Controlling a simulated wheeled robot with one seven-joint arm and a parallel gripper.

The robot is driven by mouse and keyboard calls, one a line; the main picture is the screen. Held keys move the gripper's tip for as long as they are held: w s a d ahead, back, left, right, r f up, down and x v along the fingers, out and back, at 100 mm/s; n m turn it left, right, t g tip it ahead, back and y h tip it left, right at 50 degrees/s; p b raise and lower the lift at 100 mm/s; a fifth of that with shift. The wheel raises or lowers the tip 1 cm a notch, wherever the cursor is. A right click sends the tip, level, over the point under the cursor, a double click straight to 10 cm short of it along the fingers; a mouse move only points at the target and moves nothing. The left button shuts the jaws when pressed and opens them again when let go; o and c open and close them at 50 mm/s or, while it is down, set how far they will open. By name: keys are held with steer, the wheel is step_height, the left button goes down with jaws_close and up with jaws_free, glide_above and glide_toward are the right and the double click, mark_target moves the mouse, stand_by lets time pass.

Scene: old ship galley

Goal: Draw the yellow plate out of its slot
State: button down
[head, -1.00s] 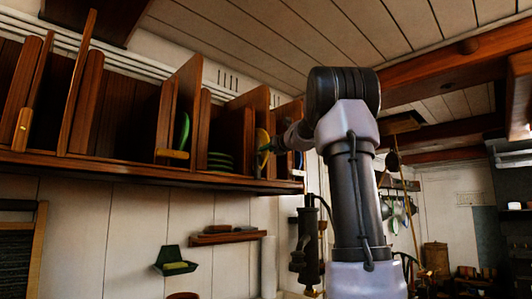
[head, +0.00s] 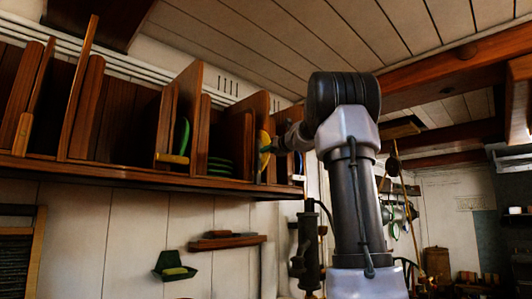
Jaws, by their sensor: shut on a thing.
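The yellow plate (head: 264,146) stands upright in a slot of the wooden wall rack (head: 110,174), near the rack's right end. Only part of its edge and face shows. My gripper (head: 268,150) is at the plate's right side and shut on it. The fingers are small and partly hidden by my wrist. The plate is still between the rack's dividers.
A green plate (head: 184,136) stands in a slot to the left, and several stacked green plates (head: 219,165) lie between them. Wooden dividers (head: 239,138) rise close beside the yellow plate. A ceiling beam (head: 455,70) runs at upper right.

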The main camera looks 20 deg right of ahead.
steer(key=s+d, duration=0.3)
steer(key=s, duration=0.7)
steer(key=s+d, duration=0.4)
steer(key=s, duration=0.6)
steer(key=shift+s+d, duration=0.15)
stand_by(1.1)
